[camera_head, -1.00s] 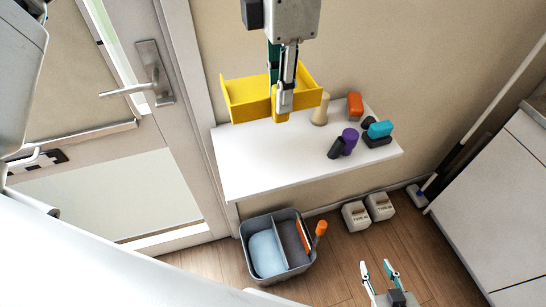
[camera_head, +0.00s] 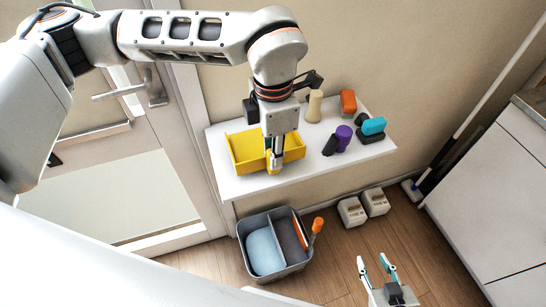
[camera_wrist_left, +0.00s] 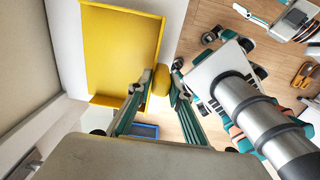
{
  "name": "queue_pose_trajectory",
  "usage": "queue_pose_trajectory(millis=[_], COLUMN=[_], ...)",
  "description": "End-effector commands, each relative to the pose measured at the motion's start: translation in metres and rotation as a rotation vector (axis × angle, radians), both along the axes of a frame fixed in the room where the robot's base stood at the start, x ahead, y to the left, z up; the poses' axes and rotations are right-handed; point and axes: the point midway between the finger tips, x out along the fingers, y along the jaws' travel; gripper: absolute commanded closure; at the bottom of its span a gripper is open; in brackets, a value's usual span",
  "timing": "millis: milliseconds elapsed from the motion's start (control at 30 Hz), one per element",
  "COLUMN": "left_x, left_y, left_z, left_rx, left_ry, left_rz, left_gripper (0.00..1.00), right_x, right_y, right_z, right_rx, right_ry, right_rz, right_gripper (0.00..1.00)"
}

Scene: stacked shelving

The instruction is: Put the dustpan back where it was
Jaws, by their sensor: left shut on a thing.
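The yellow dustpan (camera_head: 243,148) is at the left part of the white shelf (camera_head: 226,186) in the head view. I cannot tell whether it rests on the board or hangs just above it. My left gripper (camera_head: 274,160) comes from above and is shut on the dustpan's short handle at its front side. The left wrist view shows the wide yellow pan (camera_wrist_left: 122,45) with its handle (camera_wrist_left: 161,80) between my fingertips (camera_wrist_left: 155,84). My right gripper (camera_head: 375,264) is low at the bottom of the head view, open and empty.
A grey divided bin (camera_head: 279,277) and two white boxes (camera_head: 352,212) are on the floor. A door handle (camera_head: 120,92) is at left.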

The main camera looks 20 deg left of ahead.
Motion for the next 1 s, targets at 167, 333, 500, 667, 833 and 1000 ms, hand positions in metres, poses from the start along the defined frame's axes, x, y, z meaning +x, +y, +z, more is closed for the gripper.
queue_pose_trajectory(millis=[167, 333, 500, 667, 833, 1000], left_x=[0.000, 0.000, 0.000, 0.000, 0.000, 0.000], left_y=[0.000, 0.000, 0.000, 0.000, 0.000, 0.000], left_z=[-0.023, -0.024, -0.027, -0.026, -0.026, -0.023], left_rx=[0.000, 0.000, 0.001, 0.001, 0.001, 0.001], left_ry=[0.001, 0.000, 0.001, 0.001, 0.001, 0.001], left_rz=[0.001, 0.000, 0.000, 0.000, 0.000, 0.000], left_gripper=[1.00, 1.00, 1.00, 0.64, 0.64, 0.64], right_x=[0.000, 0.000, 0.000, 0.000, 0.000, 0.000], right_y=[0.000, 0.000, 0.000, 0.000, 0.000, 0.000], right_z=[0.001, 0.001, -0.002, -0.001, -0.001, 0.001], right_rx=[0.000, 0.000, 0.000, 0.000, 0.000, 0.000], right_ry=[-0.001, -0.001, 0.001, 0.001, 0.001, 0.000], right_rz=[0.000, 0.000, 0.000, 0.000, 0.000, 0.000], right_gripper=[0.64, 0.64, 0.64, 0.64, 0.64, 0.64])
